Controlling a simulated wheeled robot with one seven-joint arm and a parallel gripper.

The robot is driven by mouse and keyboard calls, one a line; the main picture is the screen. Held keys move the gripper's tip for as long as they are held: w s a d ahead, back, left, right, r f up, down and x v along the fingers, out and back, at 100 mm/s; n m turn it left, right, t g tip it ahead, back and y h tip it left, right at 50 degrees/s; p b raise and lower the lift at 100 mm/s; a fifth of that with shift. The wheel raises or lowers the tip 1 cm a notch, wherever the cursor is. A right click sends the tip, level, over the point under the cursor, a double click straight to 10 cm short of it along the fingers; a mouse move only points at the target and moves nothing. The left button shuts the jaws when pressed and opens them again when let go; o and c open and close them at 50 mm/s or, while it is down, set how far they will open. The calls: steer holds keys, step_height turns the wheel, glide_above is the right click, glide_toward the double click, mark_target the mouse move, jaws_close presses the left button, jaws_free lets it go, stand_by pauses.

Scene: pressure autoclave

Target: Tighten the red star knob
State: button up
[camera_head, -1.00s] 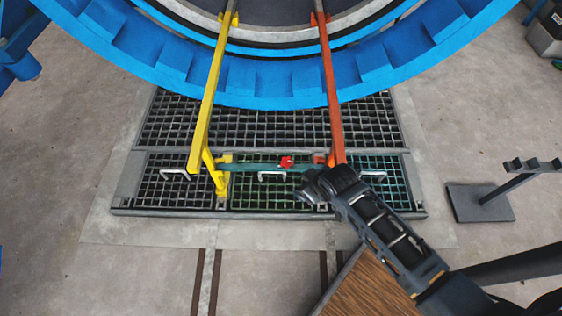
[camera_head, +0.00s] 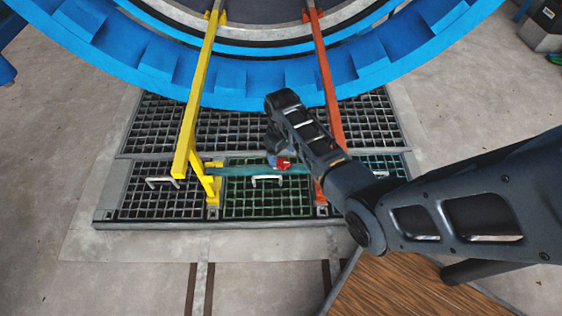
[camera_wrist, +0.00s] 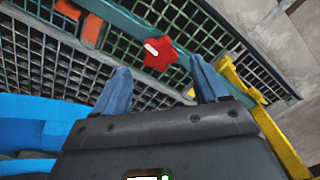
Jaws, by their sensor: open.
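The red star knob (camera_wrist: 160,54) sits on a teal bar (camera_wrist: 127,22) in the wrist view, just beyond and between my two spread fingers. My gripper (camera_wrist: 160,80) is open and empty, with a visible gap between its fingertips and the knob. In the head view the knob (camera_head: 283,164) shows beside my gripper (camera_head: 275,148), partly covered by it. The teal bar (camera_head: 240,170) runs between the yellow rail (camera_head: 197,100) and the orange rail (camera_head: 328,75).
A large blue ring (camera_head: 260,80) of the autoclave stands behind. Metal floor grates (camera_head: 150,185) with white handles lie below the bar. A wooden surface (camera_head: 395,290) is at the lower right. Open concrete floor (camera_head: 90,265) lies at the left.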

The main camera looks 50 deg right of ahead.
mark_target(282, 163)
steer(key=shift+f+b, duration=0.75)
steer(key=shift+f, duration=1.45)
steer(key=c, duration=1.1)
steer(key=shift+o, duration=0.2)
